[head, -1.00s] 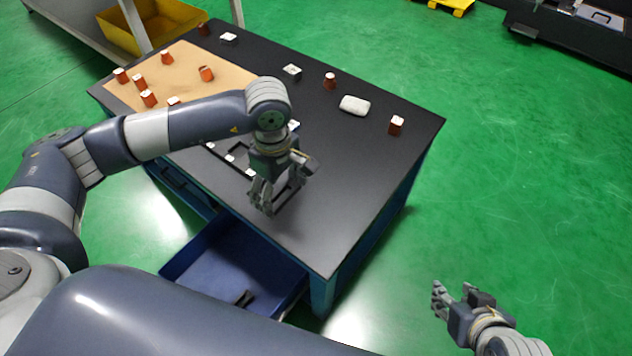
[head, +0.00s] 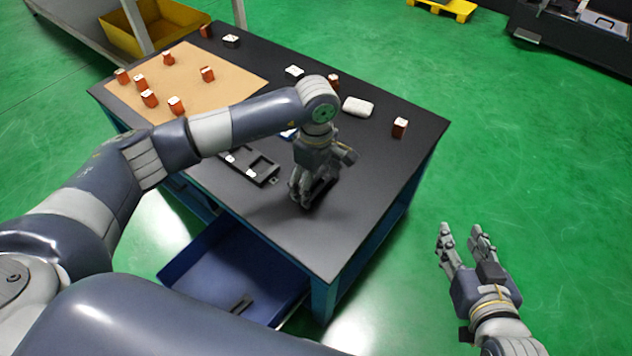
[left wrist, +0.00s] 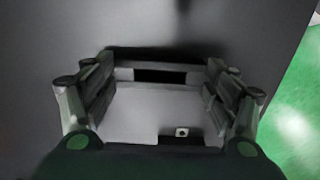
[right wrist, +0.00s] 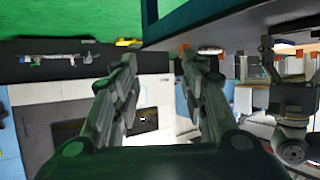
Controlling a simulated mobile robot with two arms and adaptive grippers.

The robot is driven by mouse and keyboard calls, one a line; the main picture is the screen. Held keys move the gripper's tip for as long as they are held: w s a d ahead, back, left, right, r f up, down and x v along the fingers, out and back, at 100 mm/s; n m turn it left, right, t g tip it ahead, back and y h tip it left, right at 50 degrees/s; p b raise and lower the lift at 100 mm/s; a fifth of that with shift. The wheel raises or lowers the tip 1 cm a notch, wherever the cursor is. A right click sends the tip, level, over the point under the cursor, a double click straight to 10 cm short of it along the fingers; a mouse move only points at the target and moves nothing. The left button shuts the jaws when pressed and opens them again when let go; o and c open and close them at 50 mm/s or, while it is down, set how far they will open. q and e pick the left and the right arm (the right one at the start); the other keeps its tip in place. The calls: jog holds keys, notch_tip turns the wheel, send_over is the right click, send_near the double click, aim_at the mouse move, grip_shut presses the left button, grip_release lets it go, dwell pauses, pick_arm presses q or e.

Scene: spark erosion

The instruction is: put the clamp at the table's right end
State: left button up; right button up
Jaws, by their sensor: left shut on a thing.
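The clamp, a dark frame-like piece (left wrist: 160,76), spans between the two fingers of my left gripper (left wrist: 160,98) in the left wrist view. In the head view my left gripper (head: 308,190) is shut on it, low over the front right part of the black table (head: 285,230). The dark clamp (head: 322,192) is mostly hidden behind the fingers there. I cannot tell whether it touches the tabletop. My right gripper (head: 463,243) is open and empty, off the table's right side; its parted fingers (right wrist: 160,100) show in the right wrist view.
A black compartment tray (head: 262,170) lies left of my left gripper. Several similar pieces stand on a tan board (head: 185,85). A blue drawer (head: 215,275) hangs open in front.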

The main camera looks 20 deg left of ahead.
jog(key=shift+w+r, duration=0.1)
jog(key=shift+r, duration=0.05)
pick_arm(q)
jog(key=shift+f, duration=0.1)
pick_arm(e)
jog(key=shift+w+a+r+t, duration=0.1)
jog(key=shift+w+r+t, duration=0.05)
jog(key=shift+r+t, duration=0.15)
pick_arm(q)
jog(key=o, duration=1.3)
pick_arm(e)
jog(key=shift+r, duration=0.1)
